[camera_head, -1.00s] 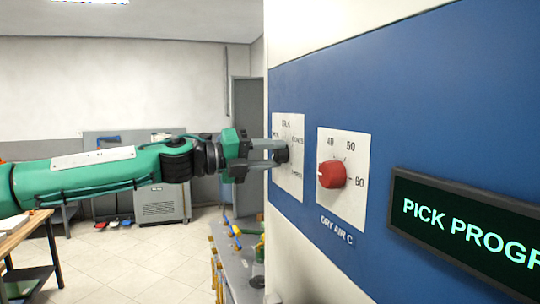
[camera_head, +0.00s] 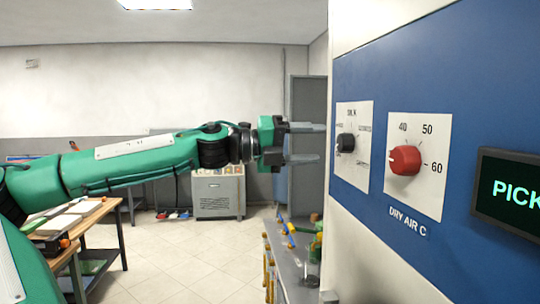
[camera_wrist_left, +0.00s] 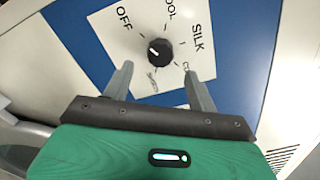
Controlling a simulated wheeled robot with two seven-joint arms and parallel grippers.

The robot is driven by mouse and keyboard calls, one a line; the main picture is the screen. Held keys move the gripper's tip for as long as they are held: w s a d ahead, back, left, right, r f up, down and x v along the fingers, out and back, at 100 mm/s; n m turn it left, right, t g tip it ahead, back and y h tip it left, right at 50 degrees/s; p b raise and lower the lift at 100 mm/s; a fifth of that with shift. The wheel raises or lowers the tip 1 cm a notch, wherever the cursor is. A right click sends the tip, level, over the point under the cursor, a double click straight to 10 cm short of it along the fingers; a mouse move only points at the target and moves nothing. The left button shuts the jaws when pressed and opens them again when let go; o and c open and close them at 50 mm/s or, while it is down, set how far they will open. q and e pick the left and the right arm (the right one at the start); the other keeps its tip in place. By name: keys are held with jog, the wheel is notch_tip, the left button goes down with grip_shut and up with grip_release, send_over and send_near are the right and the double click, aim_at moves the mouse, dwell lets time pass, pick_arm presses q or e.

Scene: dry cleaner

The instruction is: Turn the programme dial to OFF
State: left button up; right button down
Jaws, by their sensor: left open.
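The programme dial is a small black knob (camera_head: 346,143) on a white plate (camera_head: 353,172) in the blue panel. In the left wrist view the knob (camera_wrist_left: 160,53) shows a white mark on its upper-left side, pointing toward the OFF label (camera_wrist_left: 124,19). Labels for wool and SILK lie further round the plate. My left gripper (camera_head: 322,143) is open and empty, standing apart to the left of the dial in the head view. Its two fingers (camera_wrist_left: 157,78) show below the knob in the wrist view. My right gripper is not in view.
A red DRY AIR C dial (camera_head: 405,160) and a dark display (camera_head: 510,190) reading "PICK" sit right of the programme dial. A grey bench (camera_head: 300,289) with several bottles and tools stands below. The floor behind is open.

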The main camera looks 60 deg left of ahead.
pick_arm(q)
jog(key=b+v, duration=0.3)
jog(key=v, duration=0.5)
jog(key=shift+s+a, duration=0.1)
jog(key=shift+a, duration=0.05)
dwell(0.4)
